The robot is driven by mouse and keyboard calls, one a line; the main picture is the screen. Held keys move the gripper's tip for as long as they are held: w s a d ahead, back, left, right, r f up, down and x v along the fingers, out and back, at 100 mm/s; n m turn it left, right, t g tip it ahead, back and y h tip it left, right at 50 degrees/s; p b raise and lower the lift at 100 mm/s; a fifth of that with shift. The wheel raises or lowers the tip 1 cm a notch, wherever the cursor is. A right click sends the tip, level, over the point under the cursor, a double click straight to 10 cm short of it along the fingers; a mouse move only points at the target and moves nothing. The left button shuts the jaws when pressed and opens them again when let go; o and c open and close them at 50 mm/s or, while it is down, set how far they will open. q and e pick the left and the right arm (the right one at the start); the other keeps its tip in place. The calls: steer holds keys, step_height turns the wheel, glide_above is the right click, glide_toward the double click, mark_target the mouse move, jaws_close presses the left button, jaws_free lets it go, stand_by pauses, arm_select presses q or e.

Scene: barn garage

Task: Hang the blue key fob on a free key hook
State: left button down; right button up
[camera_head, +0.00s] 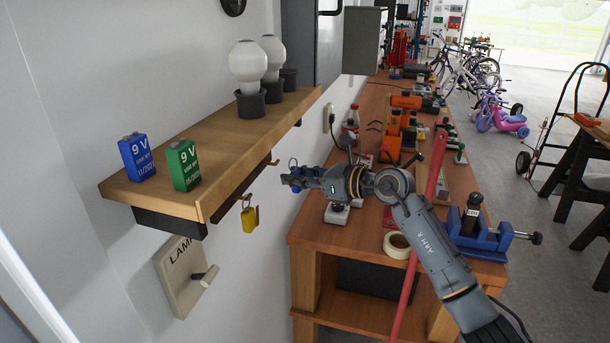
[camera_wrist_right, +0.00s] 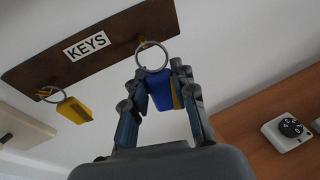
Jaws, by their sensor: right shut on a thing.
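My right gripper (camera_head: 290,180) is shut on the blue key fob, beside the shelf and above the bench end. In the right wrist view the blue key fob (camera_wrist_right: 161,92) sits between the fingers, its metal ring (camera_wrist_right: 152,57) standing up above them. The brown key board (camera_wrist_right: 120,27), labelled KEYS, is behind the ring, which overlaps its lower edge near a hook (camera_wrist_right: 141,39). In the head view the ring looks apart from the board. A yellow key fob (camera_wrist_right: 74,110) hangs from the other hook; it also shows in the head view (camera_head: 250,219). My left gripper is out of view.
The wooden shelf (camera_head: 225,150) juts out above the key board, carrying two batteries and lamps with white globes. A LAMP switch panel (camera_head: 180,275) is on the wall below. The workbench (camera_head: 330,240) with tools and a blue vise (camera_head: 480,240) stands to the right.

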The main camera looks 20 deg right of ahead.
steer(key=shift+w+a+f, duration=0.25)
steer(key=shift+w+a, duration=0.25)
steer(key=shift+a, duration=0.25)
steer(key=shift+w+a+f, duration=0.2)
steer(key=shift+w+a, duration=0.25)
steer(key=shift+a, duration=0.25)
steer(key=shift+w+a+f, duration=0.25)
steer(key=shift+w+a, duration=0.25)
steer(key=shift+a, duration=0.25)
steer(key=o, duration=1.1)
steer(key=shift+c, duration=0.2)
